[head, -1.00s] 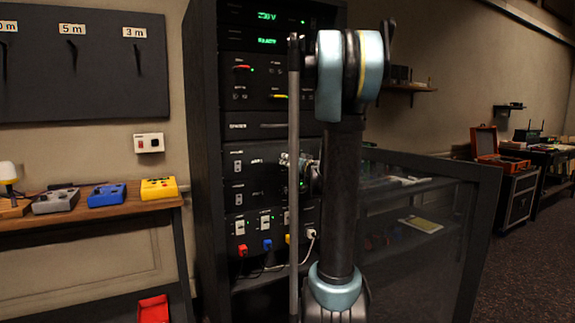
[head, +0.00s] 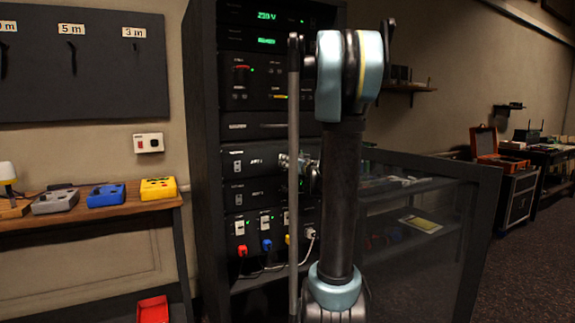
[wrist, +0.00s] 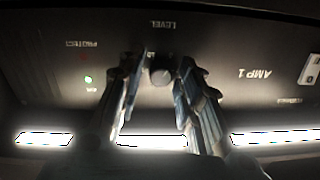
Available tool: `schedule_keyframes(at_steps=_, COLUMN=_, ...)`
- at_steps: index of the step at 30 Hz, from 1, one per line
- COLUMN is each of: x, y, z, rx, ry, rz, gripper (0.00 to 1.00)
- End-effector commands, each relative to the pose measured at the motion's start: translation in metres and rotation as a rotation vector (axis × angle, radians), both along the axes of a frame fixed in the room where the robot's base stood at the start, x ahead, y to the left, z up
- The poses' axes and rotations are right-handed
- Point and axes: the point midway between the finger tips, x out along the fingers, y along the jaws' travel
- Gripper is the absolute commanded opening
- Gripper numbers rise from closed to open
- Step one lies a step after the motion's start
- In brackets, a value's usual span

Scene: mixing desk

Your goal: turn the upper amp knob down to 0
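The upper amp knob (wrist: 160,75) is a small dark round knob under the LEVEL lettering on the AMP 1 panel (wrist: 225,55). The wrist view shows this panel upside down. My gripper (wrist: 159,85) is in front of it, one finger on each side of the knob. The fingers are apart, with what look like narrow gaps to the knob; contact is unclear. The knob's pointer and scale cannot be read. In the head view my gripper (head: 298,168) is at the rack's amp panel (head: 253,162), and my arm hides the knob.
A green light (wrist: 88,78) is lit on the amp panel. The black rack (head: 203,140) has plugged cables low on its front. A low dark cabinet (head: 430,240) stands to the right. A wooden bench (head: 100,216) with coloured boxes is at the left.

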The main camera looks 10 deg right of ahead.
Motion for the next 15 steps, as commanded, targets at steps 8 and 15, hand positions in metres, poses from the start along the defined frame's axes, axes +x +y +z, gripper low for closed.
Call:
schedule_keyframes(at_steps=8, x=0.0, y=0.0, z=0.001, rx=0.002, ry=0.0, rz=0.001, gripper=0.41)
schedule_keyframes(at_steps=15, x=-0.011, y=-0.004, z=0.001, rx=0.002, ry=0.0, rz=0.001, gripper=0.41)
